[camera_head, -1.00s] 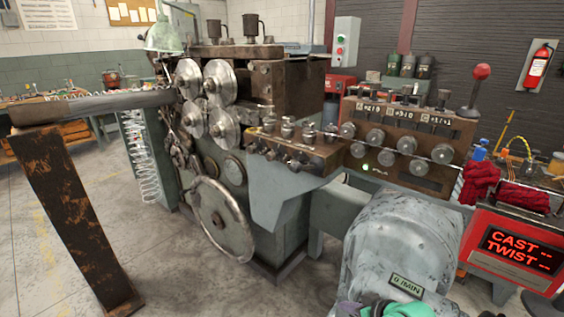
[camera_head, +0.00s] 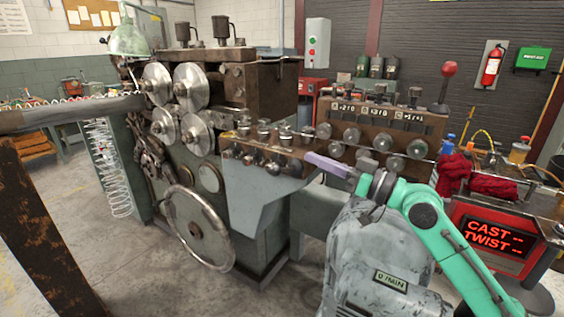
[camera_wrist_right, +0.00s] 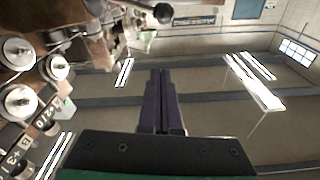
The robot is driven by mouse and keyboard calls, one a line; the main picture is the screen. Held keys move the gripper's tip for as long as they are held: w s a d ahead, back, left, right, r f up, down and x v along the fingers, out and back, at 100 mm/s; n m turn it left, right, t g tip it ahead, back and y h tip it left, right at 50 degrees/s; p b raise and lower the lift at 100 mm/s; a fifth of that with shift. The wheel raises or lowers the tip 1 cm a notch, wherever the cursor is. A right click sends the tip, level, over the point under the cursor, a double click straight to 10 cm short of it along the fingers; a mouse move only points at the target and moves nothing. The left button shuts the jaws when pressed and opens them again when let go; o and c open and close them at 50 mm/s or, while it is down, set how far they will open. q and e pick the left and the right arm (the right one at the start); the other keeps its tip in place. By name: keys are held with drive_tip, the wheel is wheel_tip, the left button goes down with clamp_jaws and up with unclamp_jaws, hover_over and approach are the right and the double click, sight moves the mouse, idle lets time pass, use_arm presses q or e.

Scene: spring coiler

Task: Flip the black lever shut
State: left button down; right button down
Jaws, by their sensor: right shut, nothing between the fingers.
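Several short dark levers (camera_head: 414,96) stand on top of the brown control box, and I cannot tell which one is the task's black lever. In the right wrist view, a rod with a round black knob (camera_wrist_right: 163,13) reaches in at the top edge; its base is out of frame. My right gripper (camera_head: 310,158) is in front of the control box, its purple fingers pointing left beside the lower row of knobs. In the wrist view the fingers (camera_wrist_right: 160,74) are together and empty, apart from the black knob. My left gripper is not in view.
The brown control box (camera_head: 440,130) carries round metal knobs and a red-ball lever (camera_head: 448,70). A knob shelf (camera_head: 265,160) is close to my right fingers. A grey motor housing (camera_head: 365,270) stands below my arm. A large handwheel (camera_head: 197,228) is at left.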

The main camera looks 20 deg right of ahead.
wheel_tip(320, 180, up, 2)
drive_tip(key=p, duration=0.6)
hover_over(281, 169)
drive_tip(key=shift+w, duration=0.4)
drive_tip(key=f, duration=0.3)
drive_tip(key=shift+s+f, duration=0.3)
drive_tip(key=shift+s, duration=0.1)
drive_tip(key=shift+s+d+f, duration=0.1)
drive_tip(key=shift+s+f, duration=0.15)
drive_tip(key=shift+f, duration=0.25)
